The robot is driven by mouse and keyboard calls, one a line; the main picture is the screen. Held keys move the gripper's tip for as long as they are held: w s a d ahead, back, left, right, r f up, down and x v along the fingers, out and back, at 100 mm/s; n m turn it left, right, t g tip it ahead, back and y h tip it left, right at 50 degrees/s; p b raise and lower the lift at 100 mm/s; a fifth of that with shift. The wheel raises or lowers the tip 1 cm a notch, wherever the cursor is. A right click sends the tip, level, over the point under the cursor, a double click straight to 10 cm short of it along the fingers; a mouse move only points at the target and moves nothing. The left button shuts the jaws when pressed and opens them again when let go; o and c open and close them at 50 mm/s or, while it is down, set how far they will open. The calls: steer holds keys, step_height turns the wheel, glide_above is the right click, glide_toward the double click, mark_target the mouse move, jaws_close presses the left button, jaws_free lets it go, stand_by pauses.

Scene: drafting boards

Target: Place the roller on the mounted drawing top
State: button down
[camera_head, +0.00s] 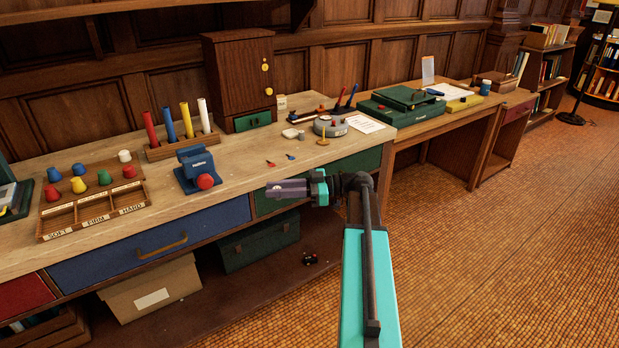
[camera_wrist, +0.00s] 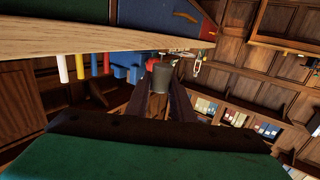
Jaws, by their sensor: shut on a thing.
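My gripper (camera_head: 275,189) is in front of the workbench's front edge, by the green drawer, and points left in the head view. In the wrist view its two dark fingers (camera_wrist: 163,88) close on a small dark grey cylinder (camera_wrist: 162,76), which looks like the roller. In the head view I cannot tell the held piece apart from the fingers. No mounted drawing top is clearly recognisable; a flat green board or case (camera_head: 405,97) lies on the lower desk right of the workbench.
The workbench (camera_head: 240,165) carries a blue device with a red knob (camera_head: 197,170), a rack of coloured tubes (camera_head: 178,135), a sorting tray with knobs (camera_head: 92,195) and a round grey device (camera_head: 330,125). A blue drawer (camera_head: 150,245) lies below. Floor at right is clear.

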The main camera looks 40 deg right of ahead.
steer(key=w+a+f+p, duration=0.1)
steer(key=a+f, duration=0.2)
steer(key=a, duration=1)
steer(key=w+a+f+p, duration=0.1)
steer(key=a+f, duration=0.1)
steer(key=a, duration=1.1)
steer(key=shift+w+f, duration=0.35)
steer(key=shift+f, duration=0.05)
steer(key=shift+d, duration=0.2)
